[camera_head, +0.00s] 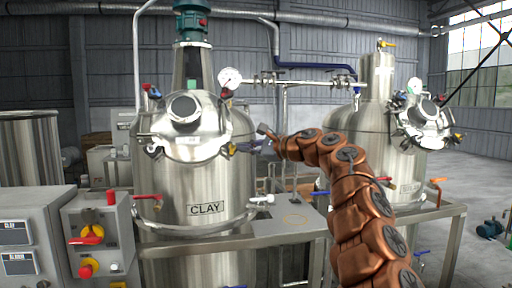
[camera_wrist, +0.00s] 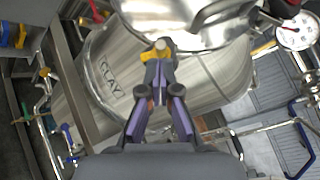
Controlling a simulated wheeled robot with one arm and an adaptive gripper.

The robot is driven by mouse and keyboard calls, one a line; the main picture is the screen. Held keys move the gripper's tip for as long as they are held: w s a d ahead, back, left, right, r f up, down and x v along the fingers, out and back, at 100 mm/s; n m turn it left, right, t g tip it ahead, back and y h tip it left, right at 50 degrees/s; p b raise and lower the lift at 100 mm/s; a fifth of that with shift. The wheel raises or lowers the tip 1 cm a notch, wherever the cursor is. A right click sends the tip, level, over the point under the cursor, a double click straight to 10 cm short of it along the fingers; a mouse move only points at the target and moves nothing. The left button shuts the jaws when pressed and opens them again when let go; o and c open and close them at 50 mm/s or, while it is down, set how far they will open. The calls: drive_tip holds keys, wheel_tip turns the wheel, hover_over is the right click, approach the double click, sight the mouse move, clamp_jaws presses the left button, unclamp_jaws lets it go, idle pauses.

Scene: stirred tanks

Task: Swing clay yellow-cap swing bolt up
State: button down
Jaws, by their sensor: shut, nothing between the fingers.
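The clay tank (camera_head: 177,215) is a steel vessel labelled CLAY, left of centre in the head view. Its round manway lid (camera_head: 183,108) faces me near the top; part of it also shows in the wrist view (camera_wrist: 195,12). A swing bolt with a yellow cap (camera_wrist: 151,55) and a pale round end sits below the lid rim in the wrist view. My gripper (camera_wrist: 158,68) has its purple-grey fingertips together right at the yellow cap. They overlap it in the picture; contact is unclear. In the head view my gripper (camera_head: 246,146) is small at the lid's right side.
A pressure gauge (camera_head: 230,78) and a red-capped bolt (camera_head: 226,93) are at the lid's upper right. A second tank (camera_head: 378,125) stands right. A steel frame (camera_head: 290,235) runs in front. A control box (camera_head: 98,225) stands at the left.

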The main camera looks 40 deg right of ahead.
drive_tip(key=shift+w+a+r, duration=0.1)
drive_tip(key=shift+w+a, duration=0.05)
drive_tip(key=shift+a, duration=0.05)
idle(0.3)
drive_tip(key=shift+w+a+r+m+h+p, duration=0.35)
drive_tip(key=shift+a+r+m+h+p, duration=0.05)
drive_tip(key=shift+a+r+h, duration=0.25)
